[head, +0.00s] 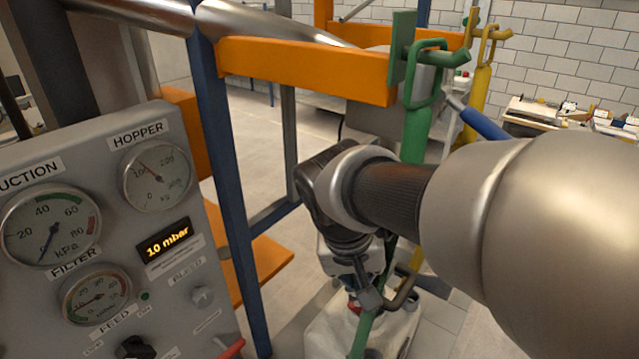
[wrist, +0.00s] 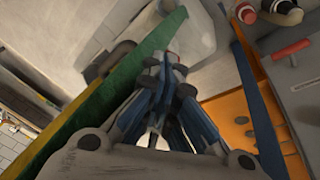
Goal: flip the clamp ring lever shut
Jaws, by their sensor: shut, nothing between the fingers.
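My gripper (head: 366,297) points down over a pale, sack-like body (head: 322,338) in the head view. In the wrist view my gripper's fingers (wrist: 165,68) are close together, with nothing seen between them. I cannot clearly make out a clamp ring or its lever. A small red part (head: 354,303) shows beside the fingers, and a curved grey-brown bar (head: 405,293) lies just to their right. A dark curved part (wrist: 103,64) shows left of the fingers in the wrist view. I cannot tell whether the fingers touch any of these.
A grey gauge panel (head: 185,215) stands at the left, with a red handle (head: 232,349) low on it. A blue post (head: 228,190) and an orange beam (head: 300,68) frame the space. Open floor shows beyond.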

